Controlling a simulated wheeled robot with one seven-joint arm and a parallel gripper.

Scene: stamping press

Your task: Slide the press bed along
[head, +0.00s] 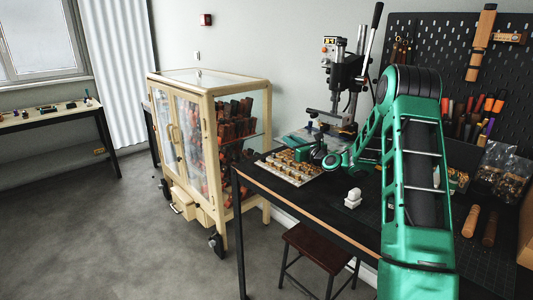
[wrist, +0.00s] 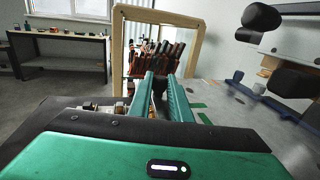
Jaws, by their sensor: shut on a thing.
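The stamping press (head: 343,75) stands at the back of the black workbench, with a dark lever raised at its right. Its pale grey bed (head: 322,129) lies low under the press head. The bed also shows as a blurred grey plate on the right of the wrist view (wrist: 236,98). My gripper (head: 290,141) is at the bed's front left side, low over the bench. In the wrist view its two green fingers (wrist: 163,86) point toward the cabinet and are close together. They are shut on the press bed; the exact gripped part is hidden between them.
A tray of small brass pieces (head: 290,167) lies just in front of my gripper.

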